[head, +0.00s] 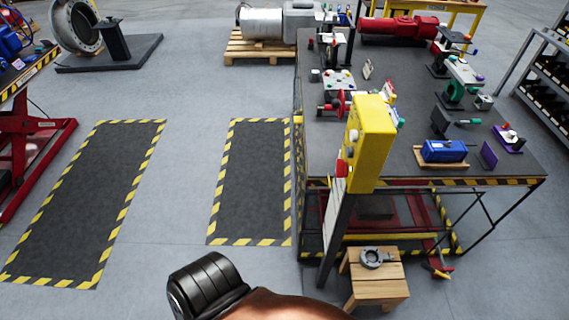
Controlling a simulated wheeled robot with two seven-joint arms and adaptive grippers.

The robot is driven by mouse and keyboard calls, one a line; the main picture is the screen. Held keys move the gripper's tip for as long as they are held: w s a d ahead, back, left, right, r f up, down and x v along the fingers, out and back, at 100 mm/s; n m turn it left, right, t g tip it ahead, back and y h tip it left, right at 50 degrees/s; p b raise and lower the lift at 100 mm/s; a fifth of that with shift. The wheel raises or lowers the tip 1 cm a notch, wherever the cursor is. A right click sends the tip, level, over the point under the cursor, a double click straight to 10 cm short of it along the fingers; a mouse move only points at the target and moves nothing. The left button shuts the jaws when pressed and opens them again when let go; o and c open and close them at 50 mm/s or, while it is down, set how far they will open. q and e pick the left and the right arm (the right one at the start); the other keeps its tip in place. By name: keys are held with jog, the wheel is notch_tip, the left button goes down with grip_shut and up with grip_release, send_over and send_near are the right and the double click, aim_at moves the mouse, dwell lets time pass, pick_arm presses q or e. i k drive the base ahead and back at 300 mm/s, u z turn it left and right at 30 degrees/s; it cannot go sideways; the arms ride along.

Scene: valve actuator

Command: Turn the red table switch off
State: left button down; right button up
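A dark worktable (430,95) stands at the right with several small devices on it. Red parts that could be the table switch are small here: a red piece (388,87) on a small upright panel near the table's middle, and coloured buttons on a light box (339,79) toward the back left. I cannot tell which is the switch or whether it is on or off. Neither gripper shows its fingers. A black ribbed arm part of mine is at the bottom centre, well apart from the table.
A yellow control box (371,140) with a red knob (341,168) stands on a post at the table's front left. A wooden stool (377,285) holding a grey ring part (376,257) stands before the table. A striped floor mat (250,180) lies left, with clear floor around it.

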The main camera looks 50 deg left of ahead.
aim_at(343, 170)
jog(key=z, duration=0.55)
jog(key=k, duration=1.2)
jog(key=u, duration=1.65)
jog(key=i, duration=0.5)
